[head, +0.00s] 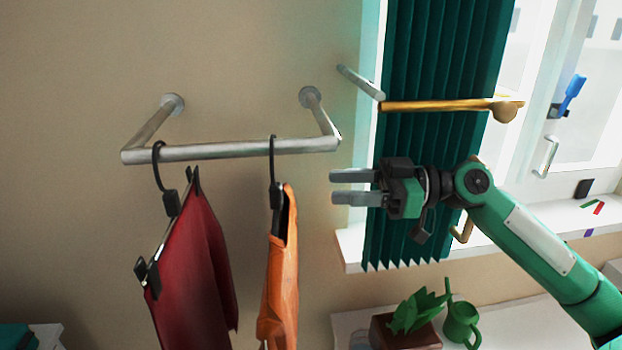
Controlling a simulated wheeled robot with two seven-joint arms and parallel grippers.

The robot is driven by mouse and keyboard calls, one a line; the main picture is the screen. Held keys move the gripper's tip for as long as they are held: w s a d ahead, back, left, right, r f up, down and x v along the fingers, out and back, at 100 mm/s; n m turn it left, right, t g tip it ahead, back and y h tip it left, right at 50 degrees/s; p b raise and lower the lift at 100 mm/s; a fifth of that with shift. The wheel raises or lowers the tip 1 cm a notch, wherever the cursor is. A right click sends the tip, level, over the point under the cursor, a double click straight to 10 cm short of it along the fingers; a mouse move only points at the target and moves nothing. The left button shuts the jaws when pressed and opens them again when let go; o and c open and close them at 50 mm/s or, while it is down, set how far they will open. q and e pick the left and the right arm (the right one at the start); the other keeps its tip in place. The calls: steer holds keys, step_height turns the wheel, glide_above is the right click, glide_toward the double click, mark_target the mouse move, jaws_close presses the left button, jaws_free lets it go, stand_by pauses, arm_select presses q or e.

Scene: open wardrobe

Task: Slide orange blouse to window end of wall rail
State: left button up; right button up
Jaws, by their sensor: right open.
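The wall rail (220,150) is a silver bar held off the wall by two brackets. The orange blouse (282,270) hangs from it on a black hanger (273,172), right of the bar's middle. A dark red garment (195,265) hangs on a clip hanger (161,180) near the rail's left end. My right gripper (335,187) is open and empty, right of the orange blouse and below the rail's right end. Its fingers point left, apart from the blouse. My left gripper is not in view.
A potted plant (408,325) and a green watering can (461,320) stand on a white surface below. The rail is bare between the two hangers.

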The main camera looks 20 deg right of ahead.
mark_target(273, 183)
steer(key=p+x, duration=0.2)
steer(key=x, duration=0.2)
steer(key=p+x, duration=0.3)
steer(key=x, duration=0.1)
steer(key=p+x, duration=0.2)
steer(key=x, duration=0.2)
steer(key=shift+r+p, duration=0.3)
steer(key=shift+p, duration=0.1)
arm_select(q)
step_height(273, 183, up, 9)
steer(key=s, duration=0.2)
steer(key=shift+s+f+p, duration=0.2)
steer(key=shift+p, duration=0.15)
arm_select(e)
steer(key=shift+w+a+f, duration=0.3)
steer(key=shift+a, duration=0.35)
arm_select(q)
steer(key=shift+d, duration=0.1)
arm_select(e)
jaws_close()
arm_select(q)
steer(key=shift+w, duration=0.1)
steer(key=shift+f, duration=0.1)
